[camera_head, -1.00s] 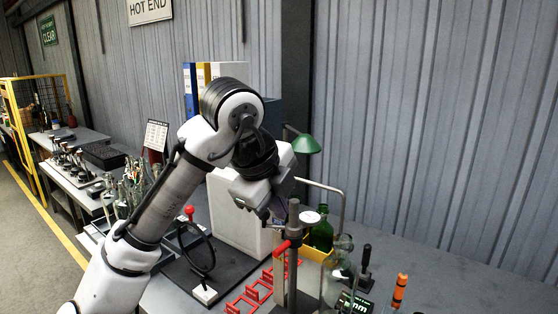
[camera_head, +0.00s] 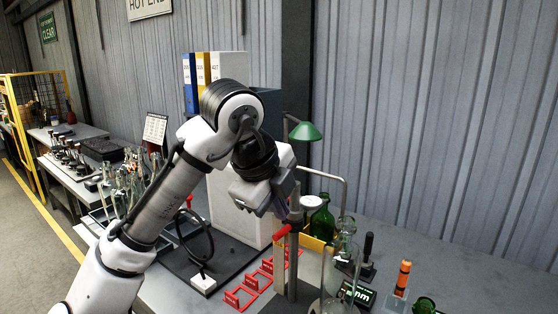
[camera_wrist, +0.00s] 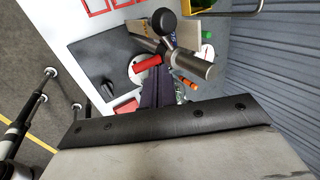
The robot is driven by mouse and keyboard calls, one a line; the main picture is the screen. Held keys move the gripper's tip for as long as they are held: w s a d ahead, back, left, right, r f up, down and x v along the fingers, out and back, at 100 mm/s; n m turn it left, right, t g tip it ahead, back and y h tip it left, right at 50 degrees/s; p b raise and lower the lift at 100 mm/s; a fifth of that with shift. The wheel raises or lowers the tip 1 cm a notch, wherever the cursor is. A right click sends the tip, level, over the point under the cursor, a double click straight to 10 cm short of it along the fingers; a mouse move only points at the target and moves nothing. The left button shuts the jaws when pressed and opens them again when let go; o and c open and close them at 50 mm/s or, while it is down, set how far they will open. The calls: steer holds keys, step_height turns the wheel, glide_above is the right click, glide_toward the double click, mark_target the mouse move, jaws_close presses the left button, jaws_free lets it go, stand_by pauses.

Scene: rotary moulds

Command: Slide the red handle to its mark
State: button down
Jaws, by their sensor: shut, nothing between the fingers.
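The red handle (camera_head: 281,231) sticks out sideways from a grey upright post (camera_head: 292,262) on the bench. In the wrist view the red handle (camera_wrist: 147,63) lies just beyond my fingertips, beside the round metal post (camera_wrist: 195,66) with its black knob. My gripper (camera_head: 276,208) is shut and empty, pointing down just above and left of the post top. In the wrist view its dark fingers (camera_wrist: 158,92) point toward the handle. They look close to it, but I cannot tell whether they touch. I cannot make out the mark clearly.
Red brackets (camera_head: 250,283) lie left of the post. Glass vessels (camera_head: 342,262), a green bottle (camera_head: 321,221) and an orange-handled tool (camera_head: 402,278) crowd its right. A green lamp (camera_head: 306,131) stands behind, and a black cable (camera_head: 207,245) loops on a dark plate at left.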

mark_target(283, 228)
steer(key=shift+f+b, duration=1)
steer(key=shift+f, duration=0.65)
stand_by(1.1)
steer(key=shift+r+p, duration=3.1)
steer(key=shift+f, duration=0.1)
